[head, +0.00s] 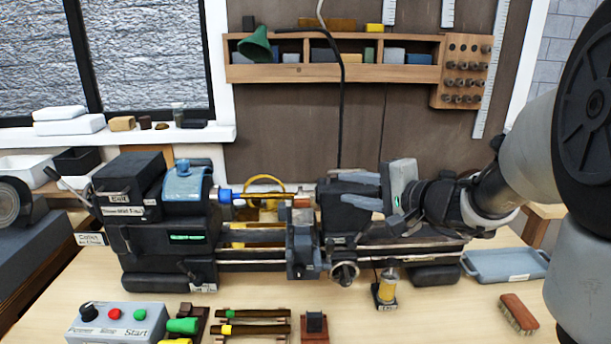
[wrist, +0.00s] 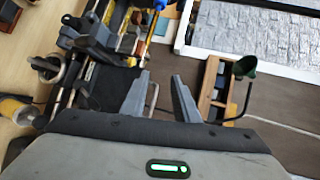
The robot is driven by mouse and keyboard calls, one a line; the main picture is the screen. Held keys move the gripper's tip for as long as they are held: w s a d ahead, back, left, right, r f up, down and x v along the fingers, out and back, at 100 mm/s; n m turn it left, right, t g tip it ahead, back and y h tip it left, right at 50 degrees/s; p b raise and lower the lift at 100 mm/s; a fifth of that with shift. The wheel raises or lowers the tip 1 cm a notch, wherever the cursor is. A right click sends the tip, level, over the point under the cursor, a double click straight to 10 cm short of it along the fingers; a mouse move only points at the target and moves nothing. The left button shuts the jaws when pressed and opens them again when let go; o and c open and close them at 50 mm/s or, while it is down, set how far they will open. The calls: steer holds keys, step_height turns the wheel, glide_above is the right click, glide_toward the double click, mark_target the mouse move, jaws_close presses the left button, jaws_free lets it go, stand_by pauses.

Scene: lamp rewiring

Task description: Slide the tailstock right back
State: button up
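The small lathe (head: 170,235) stands on the wooden bench, with its blue-topped headstock at the left. The dark tailstock body (head: 338,218) sits on the bed right of the carriage (head: 303,248), partly hidden by my gripper. A handwheel (head: 344,272) shows low at the front, and also in the wrist view (wrist: 48,68). My gripper (head: 340,186) is above and behind the tailstock, fingers pointing left. In the wrist view its fingers (wrist: 161,76) stand apart with nothing between them. Dark lathe parts (wrist: 112,86) lie left of the fingers there; contact cannot be told.
A wooden wall shelf (head: 330,72) with a green lamp shade (head: 256,46) is behind the lathe. A grey tray (head: 505,265), a brush (head: 519,314) and a small yellow bottle (head: 388,286) stand at the right. A control box (head: 115,322) is at the front left.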

steer(key=w+d+f+m+t+h, duration=0.2)
steer(key=w+d+m+t, duration=0.1)
steer(key=w+d, duration=0.3)
steer(key=p+x, duration=0.1)
steer(key=x, duration=0.4)
steer(key=p+x, duration=0.1)
steer(key=x, duration=0.4)
steer(key=p+x, duration=0.1)
steer(key=x, duration=0.4)
steer(key=shift+w+d+f, duration=0.2)
steer(key=shift+w+f, duration=0.2)
steer(key=shift+w, duration=0.05)
jaws_close()
